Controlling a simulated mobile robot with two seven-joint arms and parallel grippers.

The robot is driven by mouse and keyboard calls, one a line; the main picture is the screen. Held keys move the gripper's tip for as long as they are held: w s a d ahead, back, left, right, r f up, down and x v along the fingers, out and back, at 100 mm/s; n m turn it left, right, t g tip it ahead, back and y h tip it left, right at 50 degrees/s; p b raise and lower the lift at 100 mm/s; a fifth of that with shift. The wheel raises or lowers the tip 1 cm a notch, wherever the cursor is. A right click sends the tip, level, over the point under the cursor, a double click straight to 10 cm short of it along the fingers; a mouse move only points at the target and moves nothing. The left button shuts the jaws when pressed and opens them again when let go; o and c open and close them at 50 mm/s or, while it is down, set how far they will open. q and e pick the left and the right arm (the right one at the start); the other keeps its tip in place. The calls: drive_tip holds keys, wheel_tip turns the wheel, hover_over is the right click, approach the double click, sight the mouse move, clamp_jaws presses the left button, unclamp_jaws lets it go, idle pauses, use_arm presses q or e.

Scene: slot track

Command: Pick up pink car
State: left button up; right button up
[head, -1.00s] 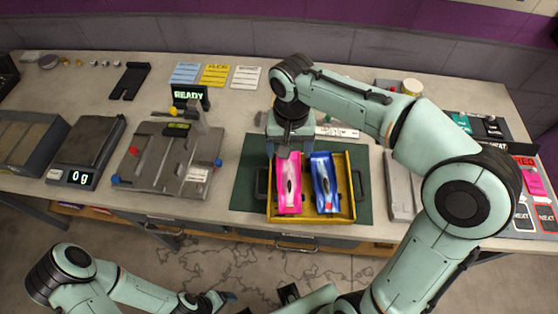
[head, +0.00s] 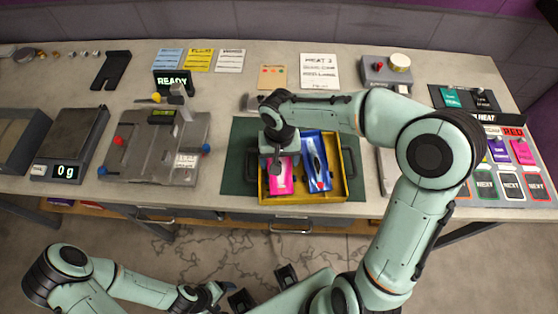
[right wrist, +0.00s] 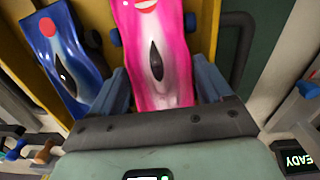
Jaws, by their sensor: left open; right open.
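The pink car (head: 280,182) lies in the left part of a yellow tray (head: 300,198), its upper end hidden under my right gripper (head: 279,158) in the head view. In the right wrist view the pink car (right wrist: 158,50) lies between the two open fingers of my right gripper (right wrist: 160,68), one on each side; I cannot tell whether they touch it. The blue car (head: 317,160) lies beside it in the tray, and also shows at the left in the right wrist view (right wrist: 65,55). My left gripper (head: 212,294) is open and empty, low, in front of the table.
The tray sits on a green mat (head: 237,160). A grey fixture (head: 155,150) with a READY sign (head: 173,82) and a scale (head: 70,145) reading 0 g stand to the left. Several coloured cards and button panels lie at the right.

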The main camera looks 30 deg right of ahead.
sight(280, 159)
drive_tip(key=shift+f, duration=0.15)
drive_tip(key=c, duration=0.8)
use_arm(q)
drive_tip(key=w+r+p, duration=0.2)
drive_tip(key=r, duration=0.1)
drive_tip(key=shift+w+r+p, duration=0.15)
drive_tip(key=shift+r+p, duration=0.1)
drive_tip(key=shift+p, duration=0.15)
use_arm(e)
wheel_tip(280, 159, up, 20)
drive_tip(key=shift+r, duration=0.1)
